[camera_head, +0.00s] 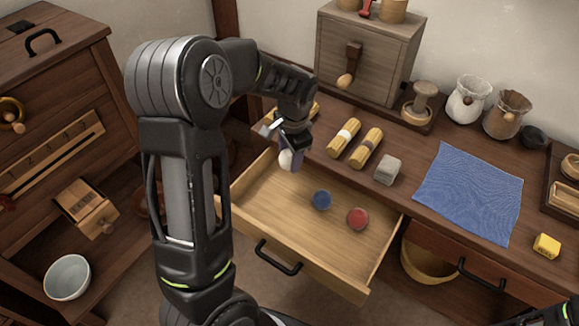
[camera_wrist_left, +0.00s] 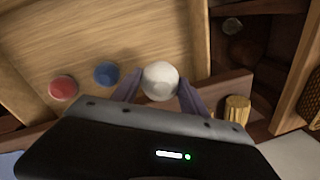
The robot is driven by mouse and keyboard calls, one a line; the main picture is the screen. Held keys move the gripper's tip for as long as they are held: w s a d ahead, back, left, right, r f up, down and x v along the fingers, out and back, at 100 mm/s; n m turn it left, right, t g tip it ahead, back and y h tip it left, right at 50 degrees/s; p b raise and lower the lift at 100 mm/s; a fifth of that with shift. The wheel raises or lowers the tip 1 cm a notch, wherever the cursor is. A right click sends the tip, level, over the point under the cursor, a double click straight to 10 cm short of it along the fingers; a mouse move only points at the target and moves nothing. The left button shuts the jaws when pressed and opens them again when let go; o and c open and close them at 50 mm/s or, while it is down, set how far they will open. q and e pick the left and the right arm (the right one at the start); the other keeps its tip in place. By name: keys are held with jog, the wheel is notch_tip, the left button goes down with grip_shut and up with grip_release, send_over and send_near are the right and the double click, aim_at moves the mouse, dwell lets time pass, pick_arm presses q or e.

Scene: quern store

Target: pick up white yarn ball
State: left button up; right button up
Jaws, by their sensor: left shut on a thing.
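The white yarn ball (camera_wrist_left: 160,80) sits between the two fingers of my left gripper (camera_wrist_left: 158,92) in the left wrist view. In the head view the white ball (camera_head: 286,158) shows partly at the fingertips of my left gripper (camera_head: 289,160), which is shut on it. It is over the back left part of the open wooden drawer (camera_head: 336,262). I cannot tell how far it is above the drawer floor. A blue ball (camera_head: 322,200) and a red ball (camera_head: 357,218) lie in the drawer to the right. My right gripper is not clearly in view.
The tabletop behind the drawer holds yellow bundles (camera_head: 344,137), a grey block (camera_head: 387,171), a blue cloth (camera_head: 468,192) and a wooden box mill (camera_head: 366,60). A cabinet (camera_head: 60,90) stands at the left, with a white bowl (camera_head: 67,277) low down. The drawer's front left is clear.

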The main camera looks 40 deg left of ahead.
aim_at(290, 153)
pick_arm(q)
notch_tip(290, 153, up, 8)
jog(key=shift+r+p, duration=0.1)
jog(key=shift+p, duration=0.35)
